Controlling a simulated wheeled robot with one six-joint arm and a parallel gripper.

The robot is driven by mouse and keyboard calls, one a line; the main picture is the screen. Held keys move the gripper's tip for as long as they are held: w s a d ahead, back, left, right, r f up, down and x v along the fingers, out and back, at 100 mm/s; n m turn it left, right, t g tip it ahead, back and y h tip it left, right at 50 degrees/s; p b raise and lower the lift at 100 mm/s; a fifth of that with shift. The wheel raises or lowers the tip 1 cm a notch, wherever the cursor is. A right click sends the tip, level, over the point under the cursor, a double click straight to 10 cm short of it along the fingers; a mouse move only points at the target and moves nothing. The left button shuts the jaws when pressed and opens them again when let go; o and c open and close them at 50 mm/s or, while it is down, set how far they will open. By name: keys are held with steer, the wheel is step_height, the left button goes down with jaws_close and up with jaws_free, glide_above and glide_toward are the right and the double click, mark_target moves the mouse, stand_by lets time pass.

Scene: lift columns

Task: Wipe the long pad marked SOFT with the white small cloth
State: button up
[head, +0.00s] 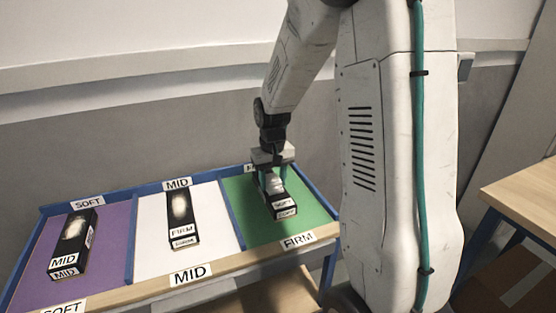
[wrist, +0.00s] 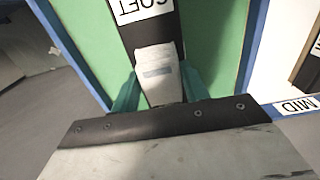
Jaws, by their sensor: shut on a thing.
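The long black pad marked SOFT (head: 284,207) lies in the green bay, and its label end also shows upside down in the wrist view (wrist: 146,14). My gripper (head: 274,178) is over the far part of this pad, its teal fingers pointing down. It is shut on the white small cloth (head: 275,187). In the wrist view the cloth (wrist: 158,72) sits bunched between the fingers, over the pad's width. It looks to be at the pad's top, but I cannot tell if it presses on it. The pad's far end is hidden.
A black pad marked MID (head: 85,237) lies in the purple bay labelled SOFT, and one marked FIRM (head: 183,218) in the white bay labelled MID. Both carry pale patches. Blue dividers (head: 237,222) separate the bays. A wooden table (head: 525,195) stands at right.

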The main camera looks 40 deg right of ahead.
mark_target(274, 182)
steer(key=shift+s+a, duration=0.15)
steer(key=shift+s, duration=0.25)
steer(key=shift+s+r, duration=0.1)
steer(key=shift+r, duration=3.9)
